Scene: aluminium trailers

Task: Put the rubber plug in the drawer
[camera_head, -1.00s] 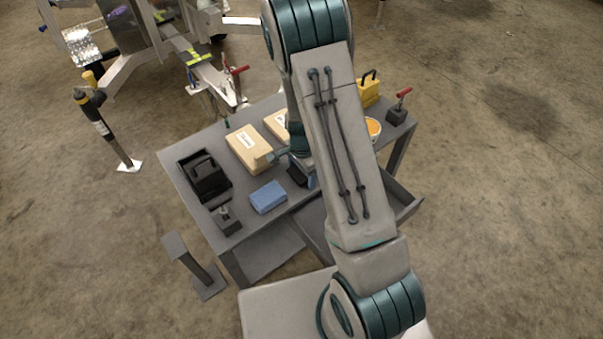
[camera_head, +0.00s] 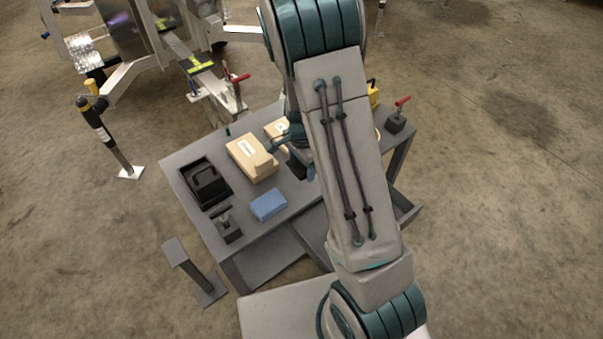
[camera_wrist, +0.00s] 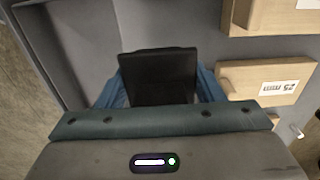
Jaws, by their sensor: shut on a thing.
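The rubber plug looks like a black block (camera_wrist: 160,75) in the wrist view. My gripper (camera_wrist: 162,90) is shut on it, with a blue finger on either side. In the head view the dark plug (camera_head: 297,169) shows just left of my arm, over the grey table. The exact gap beneath it cannot be told. The open grey drawer (camera_head: 407,209) sticks out from the table's front, largely hidden behind my arm. Its grey interior (camera_wrist: 85,40) appears at the left in the wrist view, beside the plug.
Cardboard boxes (camera_head: 247,158) stand close behind the plug, one with a label (camera_wrist: 278,88) in the wrist view. A blue block (camera_head: 268,205), a black tray (camera_head: 205,184) and a dark clamp (camera_head: 227,229) lie to the left. A red-handled clamp (camera_head: 396,121) stands at the right corner.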

